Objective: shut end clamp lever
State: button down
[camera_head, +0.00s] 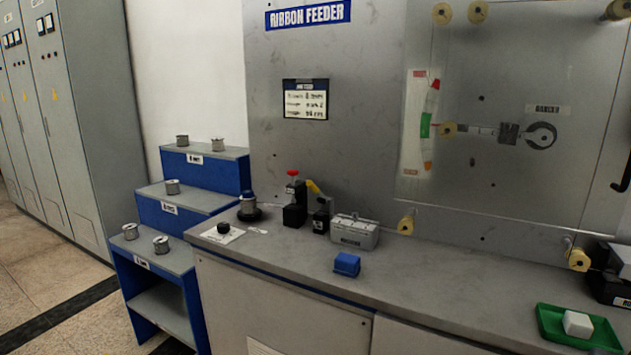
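Near the back of the grey counter, a small black clamp-like block (321,216) stands against the panel. A yellow lever (315,187) slants above it, its upper-left end raised. Beside it on the left is a taller black device (295,205) with a red knob (293,173) on top. I cannot read a label that tells which one is the end clamp. My gripper is not in view.
A grey box (355,232) stands right of the clamp, and a blue block (347,264) lies in front. A black spool holder (249,209) and a black knob on a plate (223,229) are at left. A green tray (578,330) is at far right.

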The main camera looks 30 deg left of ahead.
aim_at(319, 193)
jog(key=u, duration=3.15)
jog(key=i, duration=0.55)
jog(key=z, duration=2.75)
